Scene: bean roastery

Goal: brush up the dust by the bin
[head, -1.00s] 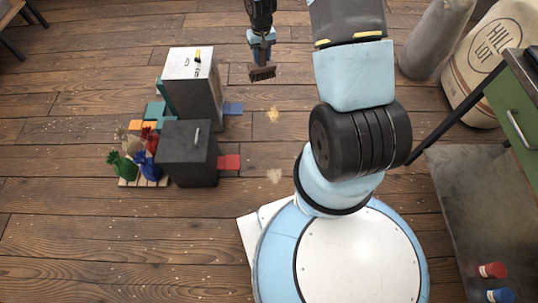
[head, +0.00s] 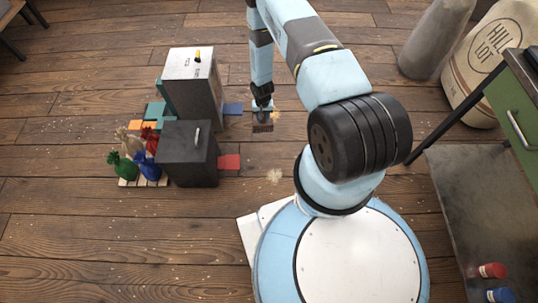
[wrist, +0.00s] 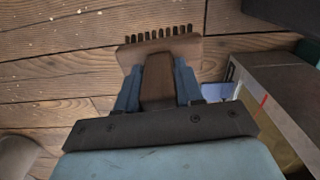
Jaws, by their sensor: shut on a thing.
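My gripper (head: 262,103) is shut on a brush, whose wooden handle and dark bristles show in the wrist view (wrist: 160,48). The brush head (head: 262,125) is low over the floor or on it; I cannot tell whether it touches. One tan dust clump (head: 276,117) lies just right of the brush, partly hidden by it. A second dust clump (head: 274,175) lies nearer, right of the red flap (head: 229,162). A dark box-like bin (head: 187,150) with a handle stands left of that flap. A taller grey bin (head: 193,78) with a blue flap (head: 233,109) stands behind it.
A small pallet with coloured sacks (head: 143,168) and coloured blocks sits left of the bins. A green-drawered bench (head: 512,110) is at right. Open plank floor lies between.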

